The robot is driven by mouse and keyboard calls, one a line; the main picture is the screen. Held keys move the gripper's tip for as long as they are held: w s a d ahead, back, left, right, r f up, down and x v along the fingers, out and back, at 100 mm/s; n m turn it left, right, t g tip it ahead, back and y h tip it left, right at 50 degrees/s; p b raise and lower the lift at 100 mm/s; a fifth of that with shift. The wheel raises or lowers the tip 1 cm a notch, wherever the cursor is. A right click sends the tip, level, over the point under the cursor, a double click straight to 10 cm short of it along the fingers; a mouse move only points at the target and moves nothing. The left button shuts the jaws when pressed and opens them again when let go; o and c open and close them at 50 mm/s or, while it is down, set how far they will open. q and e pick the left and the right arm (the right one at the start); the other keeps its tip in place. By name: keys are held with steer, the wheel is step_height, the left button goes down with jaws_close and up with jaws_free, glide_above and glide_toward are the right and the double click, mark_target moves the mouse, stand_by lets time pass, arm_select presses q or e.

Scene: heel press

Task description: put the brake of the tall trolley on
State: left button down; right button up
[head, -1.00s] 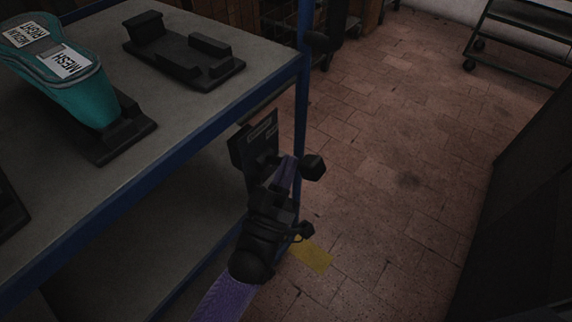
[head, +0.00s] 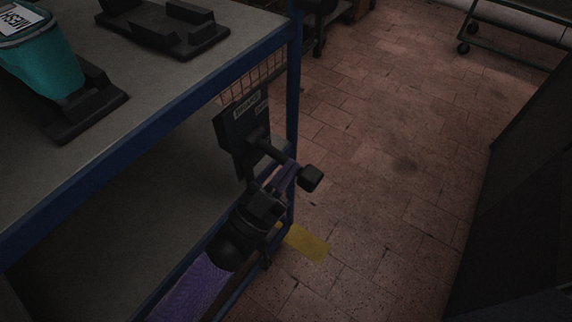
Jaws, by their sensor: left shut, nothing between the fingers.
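A blue-framed shelf unit (head: 150,126) fills the left; I cannot tell for sure whether it is the tall trolley. A dark box (head: 232,128) with small pale labels, too dim to read surely, sits by its corner post. A dark lever (head: 270,150) runs from the box down to the right and ends in a black knob (head: 311,178). My left gripper (head: 284,179) is shut and empty, with its fingertips beside the lever, just left of the knob. I cannot tell whether they touch. My purple left arm comes from the lower left. My right gripper is out of view.
A teal shoe-shaped piece (head: 42,62) and a black fixture (head: 165,32) are on the shelf top. A low dark trolley (head: 508,42) stands at the far right. A yellow mark (head: 306,243) is on the tiled floor, which is clear in the middle. A dark panel borders the right.

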arm_select(q)
steer(key=m+g, duration=0.1)
steer(key=f+m+g+h, duration=0.1)
steer(key=m, duration=0.1)
steer(key=f+m+b, duration=0.1)
steer(key=m, duration=0.1)
steer(key=shift+w+a+f+g+h, duration=0.15)
steer(key=shift+w+a+g+h, duration=0.05)
steer(key=shift+g+h, duration=0.2)
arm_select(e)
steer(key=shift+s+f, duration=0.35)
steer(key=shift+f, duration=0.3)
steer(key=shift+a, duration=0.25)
